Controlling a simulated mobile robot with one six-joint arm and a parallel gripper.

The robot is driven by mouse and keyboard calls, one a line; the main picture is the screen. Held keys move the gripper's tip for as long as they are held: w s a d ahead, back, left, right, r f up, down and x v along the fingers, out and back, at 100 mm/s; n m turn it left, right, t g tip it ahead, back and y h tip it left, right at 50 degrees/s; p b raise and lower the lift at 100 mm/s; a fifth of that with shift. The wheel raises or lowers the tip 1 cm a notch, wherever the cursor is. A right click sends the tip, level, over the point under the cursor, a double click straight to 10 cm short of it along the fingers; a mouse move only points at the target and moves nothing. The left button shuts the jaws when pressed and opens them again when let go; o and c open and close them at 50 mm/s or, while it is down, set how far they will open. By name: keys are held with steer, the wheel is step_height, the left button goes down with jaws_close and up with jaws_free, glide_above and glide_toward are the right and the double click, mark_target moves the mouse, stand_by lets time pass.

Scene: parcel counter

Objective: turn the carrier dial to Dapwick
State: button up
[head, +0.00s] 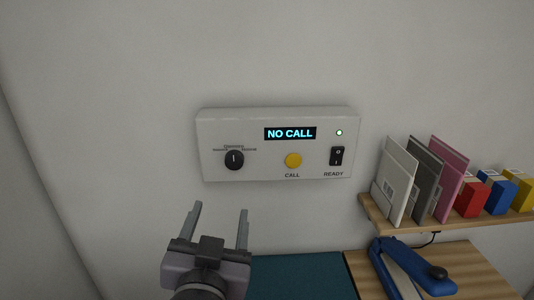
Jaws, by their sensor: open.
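The carrier dial (234,160) is a round black knob on the left of a pale control panel (265,172) on the wall. Its light pointer mark stands about upright, toward the middle label above it. The small labels around the dial are too blurred to read surely. The panel's display (290,133) reads "NO CALL". My gripper (220,210) is below the dial and a little to its left in the head view. Its two fingers point up and stand apart, with nothing between them. It is clear of the dial.
At right, a wooden shelf (400,228) holds envelopes and small coloured boxes. A blue stapler-like tool (388,262) lies below. The wall left of the panel is bare.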

mark_target(234, 164)
steer(key=w, duration=0.5)
steer(key=w+d+b, duration=0.1)
steer(key=w, duration=0.5)
steer(key=w+b, duration=0.1)
steer(key=w, duration=0.5)
steer(key=shift+d+r, duration=0.15)
steer(key=shift+d, duration=0.2)
steer(key=shift+s, duration=0.1)
steer(key=shift+c, duration=0.4)
jaws_close()
